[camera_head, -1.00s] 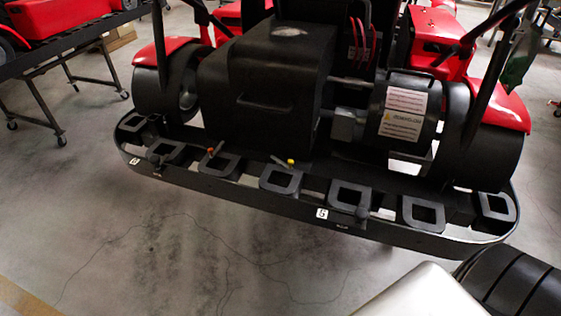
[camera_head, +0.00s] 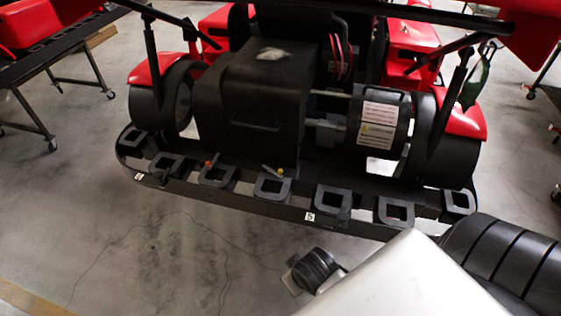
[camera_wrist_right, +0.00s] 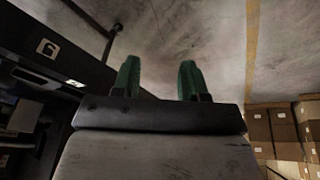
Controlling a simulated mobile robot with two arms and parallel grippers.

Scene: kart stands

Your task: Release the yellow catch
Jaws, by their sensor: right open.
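The yellow catch (camera_head: 280,171) is a small yellow-tipped piece on the kart's black rear frame in the head view, just above a square black bracket (camera_head: 272,187). Its exact position is too small to read. My right arm comes in from the lower right, below and in front of the frame. My right gripper (camera_wrist_right: 159,80) shows in the right wrist view with two green fingers spread apart and nothing between them. The catch does not show in that view. My left gripper is not in view.
The black bumper rail (camera_head: 240,204) runs across in front of several square brackets. Concrete floor (camera_head: 150,250) is clear in front. Cardboard boxes (camera_wrist_right: 280,130) stand at the right in the wrist view.

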